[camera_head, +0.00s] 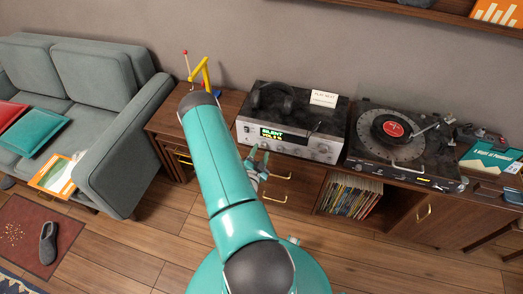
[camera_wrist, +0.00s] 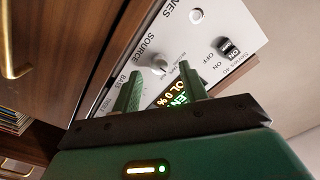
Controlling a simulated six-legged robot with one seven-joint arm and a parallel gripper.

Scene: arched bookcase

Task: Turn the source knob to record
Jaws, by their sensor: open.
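In the wrist view, the source knob (camera_wrist: 159,63) is a small pale knob on the silver front panel, beside the printed word "SOURCE". My gripper (camera_wrist: 161,82) is open, its two green fingers pointing at the panel with the knob ahead of the gap between them. The fingers cover part of the lit display (camera_wrist: 174,98). In the head view my gripper (camera_head: 257,161) is just in front of the receiver's lower front. Contact with the knob cannot be told.
An on/off switch (camera_wrist: 230,48) and a round socket (camera_wrist: 196,15) share the panel. Headphones (camera_head: 272,97) and a white card (camera_head: 323,98) lie on the receiver. A turntable (camera_head: 365,124) stands at its right. Brass drawer handles (camera_head: 275,198) stick out below. A sofa (camera_head: 115,140) is at the left.

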